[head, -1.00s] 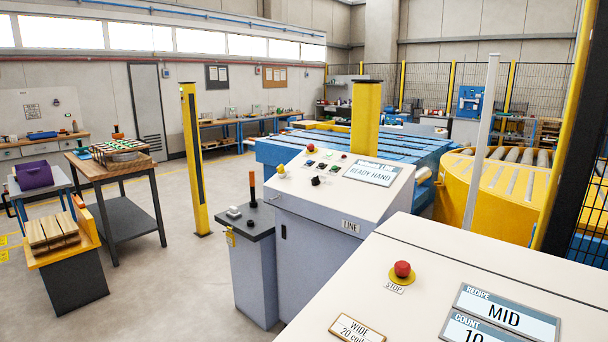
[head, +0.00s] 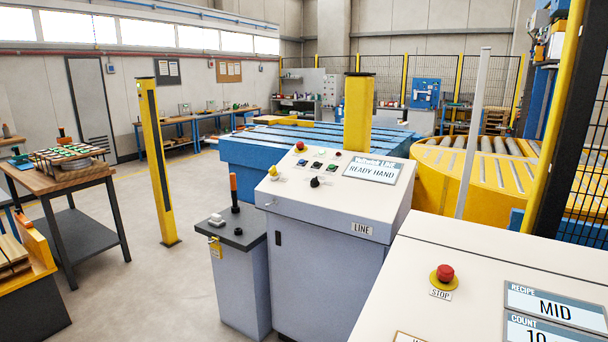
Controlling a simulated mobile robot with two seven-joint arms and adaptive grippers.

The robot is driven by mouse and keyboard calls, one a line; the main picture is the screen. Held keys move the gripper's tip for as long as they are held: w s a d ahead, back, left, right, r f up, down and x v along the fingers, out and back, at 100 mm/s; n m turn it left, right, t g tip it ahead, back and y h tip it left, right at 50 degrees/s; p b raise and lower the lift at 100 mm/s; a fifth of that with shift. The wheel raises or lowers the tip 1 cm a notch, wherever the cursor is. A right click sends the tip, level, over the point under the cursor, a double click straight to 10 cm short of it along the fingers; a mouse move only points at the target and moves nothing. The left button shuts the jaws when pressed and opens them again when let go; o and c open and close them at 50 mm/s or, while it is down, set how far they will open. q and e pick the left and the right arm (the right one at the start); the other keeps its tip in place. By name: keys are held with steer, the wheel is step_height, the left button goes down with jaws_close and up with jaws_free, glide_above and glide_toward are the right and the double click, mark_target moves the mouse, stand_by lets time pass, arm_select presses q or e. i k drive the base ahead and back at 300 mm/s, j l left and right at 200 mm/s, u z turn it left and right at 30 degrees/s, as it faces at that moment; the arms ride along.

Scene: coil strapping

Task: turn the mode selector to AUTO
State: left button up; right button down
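The line console (head: 322,235) stands at the centre, marked LINE on its front. Its sloped top carries a screen (head: 371,171) reading READY HAND. A black knob (head: 315,182) sits on the panel below the coloured buttons; it looks like the mode selector, but its label and pointer are too small to read. A red button (head: 300,146) and a yellow knob or lamp (head: 273,172) are also on the panel. Neither of my grippers is in view.
A grey pedestal with a lever (head: 234,190) stands left of the console. A nearer cabinet with a red STOP button (head: 445,273) and a MID recipe screen (head: 556,307) fills the lower right. A yellow post (head: 160,165) and a wooden-topped table (head: 40,182) stand left. Open floor (head: 165,285) lies between.

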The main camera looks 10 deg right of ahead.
mark_target(314, 182)
steer(key=i+j, duration=0.2)
steer(key=j, duration=0.15)
steer(key=i+j+z, duration=0.1)
steer(key=i+j, duration=0.25)
steer(key=j, duration=0.3)
